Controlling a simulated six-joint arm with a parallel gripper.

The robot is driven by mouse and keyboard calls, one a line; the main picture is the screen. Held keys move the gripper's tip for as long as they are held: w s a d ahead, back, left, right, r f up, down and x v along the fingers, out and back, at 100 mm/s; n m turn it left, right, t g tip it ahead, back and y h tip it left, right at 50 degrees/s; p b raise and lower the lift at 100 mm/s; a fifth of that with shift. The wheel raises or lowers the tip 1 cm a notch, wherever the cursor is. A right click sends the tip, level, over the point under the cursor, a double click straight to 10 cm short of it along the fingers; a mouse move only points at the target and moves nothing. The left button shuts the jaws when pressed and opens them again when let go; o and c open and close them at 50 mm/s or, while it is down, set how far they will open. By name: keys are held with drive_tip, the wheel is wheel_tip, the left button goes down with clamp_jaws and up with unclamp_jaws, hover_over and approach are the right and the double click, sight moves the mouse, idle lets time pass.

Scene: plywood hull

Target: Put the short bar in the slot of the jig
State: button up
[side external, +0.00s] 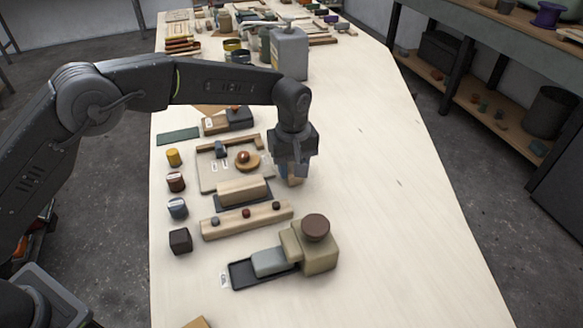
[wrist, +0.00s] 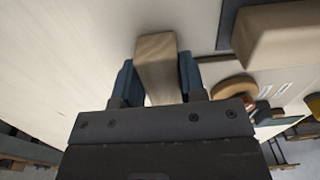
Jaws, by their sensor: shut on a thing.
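My gripper (side external: 293,168) hangs over the bench, to the right of the row of fixtures. In the wrist view its two blue fingers (wrist: 157,75) are shut on a short pale wooden bar (wrist: 156,55), which sticks out beyond them. In the side view only a little of the bar (side external: 295,181) shows below the fingers. A flat wooden board with a raised back strip and a round knob looks like the jig (side external: 208,178); it lies just left of my gripper. I cannot make out its slot clearly. The bar is apart from the board.
A wooden block on a dark base (side external: 243,190) and a long strip with small knobs (side external: 247,220) lie in front of the board. A beige fixture with a brown knob (side external: 318,255) stands nearer. A grey canister (side external: 289,52) stands behind. The bench's right side is clear.

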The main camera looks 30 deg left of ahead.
drive_tip(key=shift+r, duration=0.1)
drive_tip(key=shift+r, duration=0.65)
wheel_tip(320, 180, up, 3)
drive_tip(key=shift+f, duration=0.2)
drive_tip(key=s+a+r+n, duration=0.1)
drive_tip(key=a+r+n, duration=0.3)
drive_tip(key=a+n, duration=0.7)
drive_tip(key=a+r+n, duration=0.4)
drive_tip(key=a+n, duration=0.3)
drive_tip(key=a, duration=0.7)
hover_over(246, 149)
wheel_tip(246, 149, down, 7)
drive_tip(key=shift+s+r, duration=0.1)
drive_tip(key=shift+f, duration=2)
drive_tip(key=shift+f, duration=0.2)
